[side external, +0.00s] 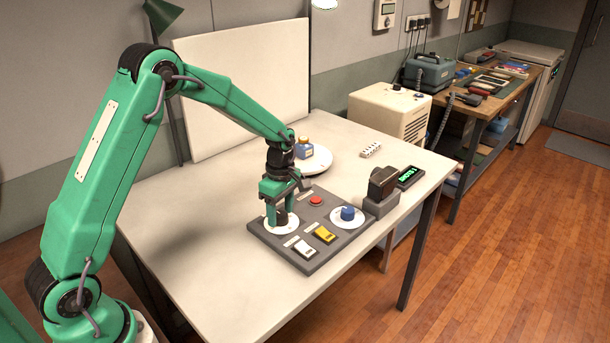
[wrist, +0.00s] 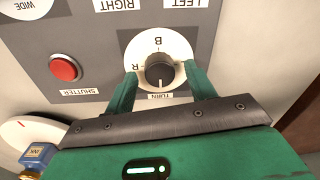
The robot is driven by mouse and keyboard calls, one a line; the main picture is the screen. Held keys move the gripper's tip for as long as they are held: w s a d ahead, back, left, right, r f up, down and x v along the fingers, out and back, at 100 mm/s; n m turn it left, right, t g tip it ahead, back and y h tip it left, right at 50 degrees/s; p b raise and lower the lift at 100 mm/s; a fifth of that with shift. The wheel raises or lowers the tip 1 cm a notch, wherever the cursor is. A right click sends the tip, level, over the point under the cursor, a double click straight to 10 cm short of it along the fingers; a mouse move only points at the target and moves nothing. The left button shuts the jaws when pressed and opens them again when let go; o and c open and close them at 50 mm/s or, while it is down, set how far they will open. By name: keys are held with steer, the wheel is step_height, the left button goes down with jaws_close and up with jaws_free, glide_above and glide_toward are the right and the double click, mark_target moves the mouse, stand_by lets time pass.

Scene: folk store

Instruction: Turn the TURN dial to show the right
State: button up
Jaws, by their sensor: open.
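The TURN dial's dark round knob (wrist: 159,72) sits on a white disc (wrist: 181,46) in the wrist view. The disc shows B at the top and R at the left; its right part is partly hidden by a finger. A white mark on the knob points down toward the TURN label (wrist: 160,97). My gripper (wrist: 160,76) is open, with one green finger on each side of the knob; I cannot tell whether they touch it. In the side external view my gripper (side external: 279,213) is down over the dial's white disc (side external: 270,224) and hides most of the knob.

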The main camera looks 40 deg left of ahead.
steer(key=shift+f, duration=0.1)
steer(key=c, duration=1)
steer(key=shift+m, duration=0.4)
steer(key=shift+o, duration=0.2)
steer(key=m, duration=0.8)
steer(key=shift+d, duration=0.1)
steer(key=m, duration=0.4)
steer(key=shift+w+d+m, duration=0.1)
steer(key=shift+m, duration=0.2)
steer(key=shift+d+m+t, duration=0.1)
steer(key=shift+m+t, duration=0.2)
steer(key=shift+m, duration=1.9)
